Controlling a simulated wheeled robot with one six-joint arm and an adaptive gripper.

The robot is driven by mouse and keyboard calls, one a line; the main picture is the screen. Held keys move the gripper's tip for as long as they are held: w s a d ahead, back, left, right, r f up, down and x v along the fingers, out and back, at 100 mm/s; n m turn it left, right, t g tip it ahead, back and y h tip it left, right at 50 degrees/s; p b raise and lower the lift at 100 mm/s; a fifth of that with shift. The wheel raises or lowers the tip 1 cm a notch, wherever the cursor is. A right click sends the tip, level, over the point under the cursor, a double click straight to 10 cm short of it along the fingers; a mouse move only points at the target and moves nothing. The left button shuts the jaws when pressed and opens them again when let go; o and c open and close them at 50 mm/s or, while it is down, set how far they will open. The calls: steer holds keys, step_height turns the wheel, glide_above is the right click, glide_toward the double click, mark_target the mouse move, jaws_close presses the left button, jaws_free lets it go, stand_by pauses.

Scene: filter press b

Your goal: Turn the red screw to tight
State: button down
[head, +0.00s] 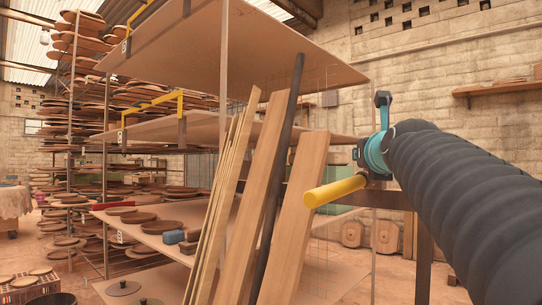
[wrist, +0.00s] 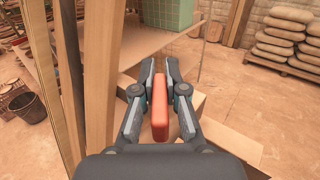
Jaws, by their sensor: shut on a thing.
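The red screw shows in the wrist view as a long orange-red bar (wrist: 159,106) standing between the two fingers of my gripper (wrist: 160,72). The gripper is shut on it, one finger on each side. The bar's near end is close to the palm, and how it is mounted at the far end cannot be seen. In the head view no red bar can be made out. My arm with its black ribbed sleeve reaches in from the right there, and the gripper's fingers cannot be made out.
Wooden planks (head: 298,215) and a dark pole (head: 281,165) lean against a shelf rack (head: 240,45), just left of a yellow cylinder (head: 335,190) near my wrist. Planks stand close left in the wrist view (wrist: 101,70). Stacked sacks (wrist: 288,45) lie back right, with open floor before them.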

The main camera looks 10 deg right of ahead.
steer(key=c, duration=1.2)
jaws_free()
steer(key=v, duration=1.2)
steer(key=shift+f, duration=0.1)
